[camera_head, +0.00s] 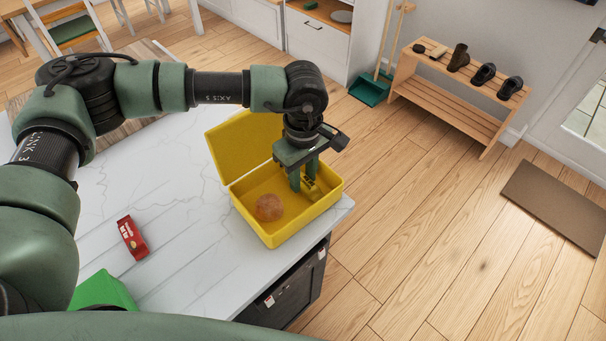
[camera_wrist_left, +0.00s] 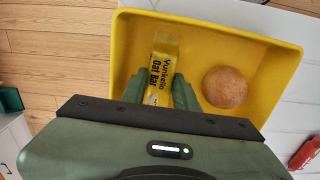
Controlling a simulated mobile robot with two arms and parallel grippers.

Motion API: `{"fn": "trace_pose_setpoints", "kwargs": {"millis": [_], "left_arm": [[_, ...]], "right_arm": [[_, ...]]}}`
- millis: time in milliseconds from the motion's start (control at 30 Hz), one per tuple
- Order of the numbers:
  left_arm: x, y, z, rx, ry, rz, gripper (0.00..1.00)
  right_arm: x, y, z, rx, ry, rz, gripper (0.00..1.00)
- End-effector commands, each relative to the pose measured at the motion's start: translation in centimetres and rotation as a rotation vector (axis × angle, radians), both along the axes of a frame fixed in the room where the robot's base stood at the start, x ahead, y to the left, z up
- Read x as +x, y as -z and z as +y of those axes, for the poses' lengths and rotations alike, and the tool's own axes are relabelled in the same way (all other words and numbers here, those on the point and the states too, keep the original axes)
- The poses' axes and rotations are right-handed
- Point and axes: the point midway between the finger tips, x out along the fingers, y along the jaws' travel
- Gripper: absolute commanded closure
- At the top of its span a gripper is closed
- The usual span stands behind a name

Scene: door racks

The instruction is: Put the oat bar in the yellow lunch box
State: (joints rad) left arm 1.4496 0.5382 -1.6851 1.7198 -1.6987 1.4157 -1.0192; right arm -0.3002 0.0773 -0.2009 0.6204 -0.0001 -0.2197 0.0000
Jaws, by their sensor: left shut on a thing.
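The yellow lunch box (camera_head: 262,224) stands open on the white counter near its right edge, lid raised at the back left. A round brown bun (camera_head: 268,207) lies in it; it also shows in the left wrist view (camera_wrist_left: 224,87). My left gripper (camera_head: 304,184) reaches down into the box at its right side. It is shut on the yellow oat bar (camera_wrist_left: 163,62), whose label reads "Oat Bar" in the left wrist view. The bar is inside the box walls; whether it touches the floor of the box I cannot tell. My right gripper is not in view.
A red packet (camera_head: 132,238) and a green object (camera_head: 104,291) lie on the white counter (camera_head: 190,235) to the left. The counter's edge is just right of the box. A wooden shoe rack (camera_head: 459,105) stands beyond on the floor.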

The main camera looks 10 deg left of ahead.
Motion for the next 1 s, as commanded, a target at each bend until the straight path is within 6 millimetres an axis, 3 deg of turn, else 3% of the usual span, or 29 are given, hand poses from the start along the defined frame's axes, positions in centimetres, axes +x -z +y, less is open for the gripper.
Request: {"fn": "trace_pose_setpoints", "kwargs": {"millis": [433, 467, 533, 1000], "left_arm": [[0.0, 1.3, 0.0, -0.001, 0.001, -0.001, 1.00], [0.0, 1.3, 0.0, -0.001, 0.001, -0.001, 0.68], [0.0, 1.1, 0.0, -0.001, 0.001, -0.001, 0.49], [0.1, 0.3, -0.1, -0.002, 0.001, -0.003, 0.49]], "right_arm": [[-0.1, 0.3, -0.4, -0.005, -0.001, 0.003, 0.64], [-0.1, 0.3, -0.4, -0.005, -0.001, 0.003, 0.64], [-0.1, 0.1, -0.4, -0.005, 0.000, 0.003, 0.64], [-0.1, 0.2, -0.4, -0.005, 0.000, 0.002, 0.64]]}}
